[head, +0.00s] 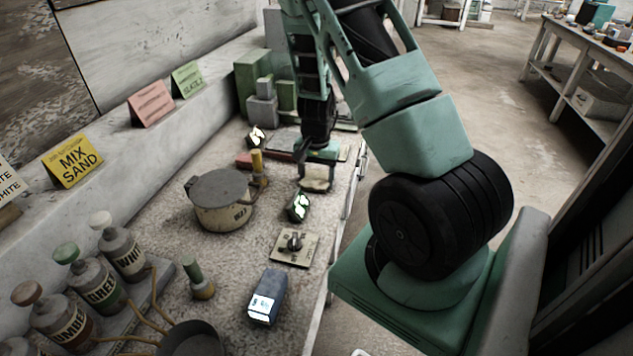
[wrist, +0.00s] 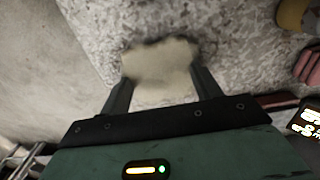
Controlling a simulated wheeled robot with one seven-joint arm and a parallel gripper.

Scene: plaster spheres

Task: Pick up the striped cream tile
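A cream tile (head: 317,178) is at my gripper (head: 316,172), near the right edge of the bench, in the head view. In the wrist view the cream tile (wrist: 160,62) fills the gap between the two dark fingers of my gripper (wrist: 161,78), with a fingertip against each side. My gripper looks shut on it. The tile is blurred there and I cannot make out its stripes. I cannot tell whether it touches the bench or hangs just above it.
A round lidded tin (head: 222,200), a plate with a black knob (head: 295,247) and a dark box with a lit display (head: 267,297) stand on the bench (head: 232,255). Labelled bottles (head: 95,277) stand front left. Green and grey blocks (head: 262,100) stand behind my gripper.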

